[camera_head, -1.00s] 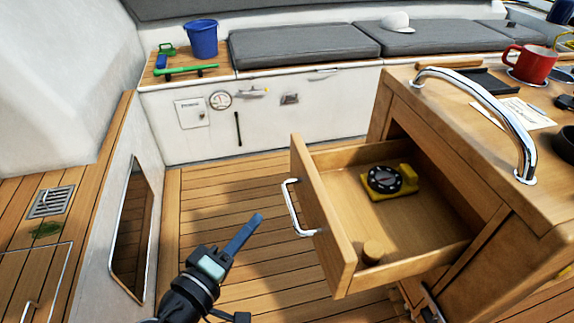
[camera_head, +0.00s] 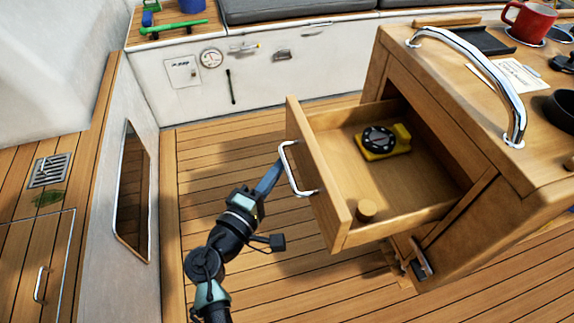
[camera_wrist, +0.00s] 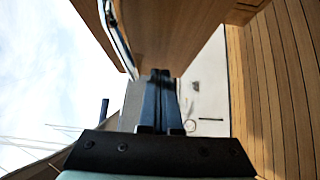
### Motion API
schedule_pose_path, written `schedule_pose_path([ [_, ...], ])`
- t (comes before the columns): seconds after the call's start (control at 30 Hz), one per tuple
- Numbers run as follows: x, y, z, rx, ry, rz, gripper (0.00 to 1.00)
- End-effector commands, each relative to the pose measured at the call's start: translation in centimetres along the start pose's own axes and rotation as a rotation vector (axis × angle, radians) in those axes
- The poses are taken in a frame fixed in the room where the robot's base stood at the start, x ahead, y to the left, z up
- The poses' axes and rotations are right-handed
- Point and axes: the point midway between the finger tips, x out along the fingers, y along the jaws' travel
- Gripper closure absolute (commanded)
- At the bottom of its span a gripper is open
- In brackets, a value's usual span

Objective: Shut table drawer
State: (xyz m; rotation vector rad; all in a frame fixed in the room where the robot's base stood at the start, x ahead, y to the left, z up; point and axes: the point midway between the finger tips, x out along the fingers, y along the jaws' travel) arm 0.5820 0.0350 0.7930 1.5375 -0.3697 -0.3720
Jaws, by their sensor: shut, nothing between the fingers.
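The table drawer (camera_head: 318,190) is pulled well out from the wooden table (camera_head: 470,150), with its front facing left. It has a silver bar handle (camera_head: 291,170) on its front, which also shows in the wrist view (camera_wrist: 118,40). My gripper (camera_head: 277,168) is shut and empty, with its fingertips close by the handle and drawer front. In the wrist view the shut fingers (camera_wrist: 158,85) overlap the lower edge of the drawer front (camera_wrist: 165,30). I cannot tell whether they touch it.
A yellow device with a black dial (camera_head: 383,141) and a small wooden cylinder (camera_head: 366,210) lie in the drawer. A curved chrome rail (camera_head: 490,65), a red mug (camera_head: 530,22) and papers are on the table. Wooden floor (camera_head: 215,160) is clear left of the drawer.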

Motion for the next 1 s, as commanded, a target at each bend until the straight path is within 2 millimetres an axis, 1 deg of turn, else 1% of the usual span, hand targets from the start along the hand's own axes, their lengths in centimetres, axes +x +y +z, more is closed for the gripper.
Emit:
schedule_pose_path([
  [0.1, 0.9, 0.1, 0.9, 0.001, 0.000, 0.000, 1.00],
  [0.2, 1.2, 0.1, 1.3, 0.001, 0.001, 0.000, 1.00],
  [0.6, 1.4, 0.1, 1.4, 0.001, 0.002, 0.001, 1.00],
  [0.73, 1.8, 0.0, 1.8, 0.001, 0.000, 0.001, 1.00],
  [0.87, 2.8, 0.0, 2.9, 0.002, -0.003, 0.001, 1.00],
  [1.0, 4.7, 0.0, 4.9, 0.002, -0.006, 0.002, 1.00],
])
